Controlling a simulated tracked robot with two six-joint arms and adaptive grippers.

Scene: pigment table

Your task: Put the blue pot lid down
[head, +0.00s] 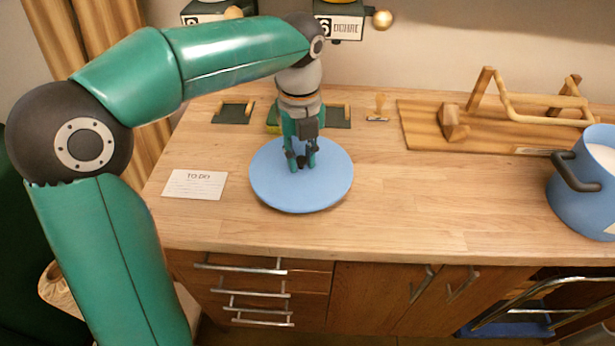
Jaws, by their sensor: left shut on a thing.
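The blue pot lid (325,185) is a flat, round disc over the wooden table, left of the middle in the head view. My left gripper (301,164) points down at the lid's centre and is shut on it, most likely on its knob, which the fingers hide. I cannot tell whether the lid touches the table or hangs just above it. The blue pot (585,195) stands at the right edge with its top open, pale contents inside and a dark handle on its left side. My right gripper is not in view.
A "TO DO" card (195,185) lies left of the lid. Dark trays (233,112) and a small wooden-handled tool (379,108) lie behind it. A wooden board with a frame (425,125) is at the back right. The table (450,205) is clear between lid and pot.

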